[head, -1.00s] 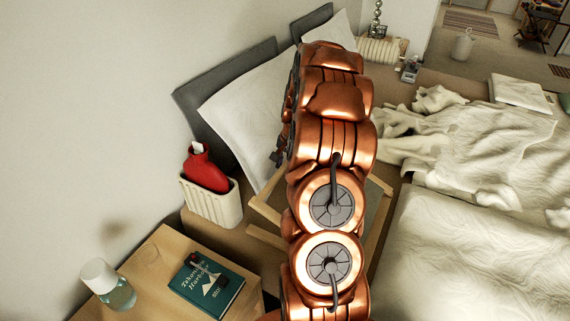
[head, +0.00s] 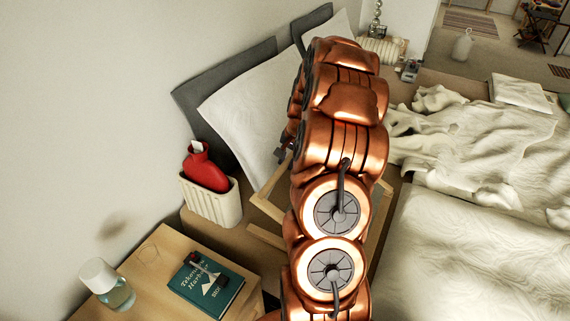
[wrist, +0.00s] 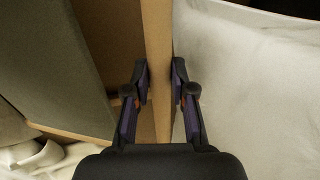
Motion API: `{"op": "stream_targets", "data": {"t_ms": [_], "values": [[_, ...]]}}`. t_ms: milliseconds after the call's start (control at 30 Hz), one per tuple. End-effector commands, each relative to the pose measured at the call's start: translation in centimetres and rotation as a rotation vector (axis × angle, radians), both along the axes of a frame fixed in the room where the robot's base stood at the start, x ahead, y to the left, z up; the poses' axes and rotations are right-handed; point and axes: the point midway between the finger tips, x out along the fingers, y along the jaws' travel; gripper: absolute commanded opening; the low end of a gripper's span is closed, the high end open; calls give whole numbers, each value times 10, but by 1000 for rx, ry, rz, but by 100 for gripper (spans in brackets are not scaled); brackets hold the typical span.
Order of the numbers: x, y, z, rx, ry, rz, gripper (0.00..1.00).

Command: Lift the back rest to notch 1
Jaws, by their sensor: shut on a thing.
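The back rest is a wooden frame that shows in the head view (head: 266,234), low on the bed behind my arm, tilted, with much of it hidden. In the wrist view a wooden bar of it (wrist: 157,40) runs up the middle, between the two fingers of my gripper (wrist: 160,80). The fingers are closed in on both sides of this bar. A grey-green panel (wrist: 45,60) lies to the left of the bar. In the head view only a small dark part of my gripper (head: 282,152) shows left of the arm. The notches cannot be made out.
A white pillow (head: 250,110) leans on a grey headboard (head: 205,95) behind the frame. A white holder with a red hot-water bottle (head: 206,168) stands to the left. Rumpled bedding (head: 470,145) covers the right.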

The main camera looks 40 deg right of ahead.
Motion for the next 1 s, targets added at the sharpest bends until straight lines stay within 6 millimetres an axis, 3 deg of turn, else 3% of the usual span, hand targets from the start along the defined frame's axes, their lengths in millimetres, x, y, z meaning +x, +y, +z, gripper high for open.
{"op": "stream_targets", "data": {"t_ms": [200,500,533,700,767,1000], "values": [[-9,-4,16,9,-51,-1,0],[-9,-4,18,10,-56,1,0],[-9,-4,18,10,-56,1,26],[-9,-3,18,11,-54,2,44],[-9,-3,18,12,-54,3,49],[-9,-2,18,13,-53,2,49]]}}
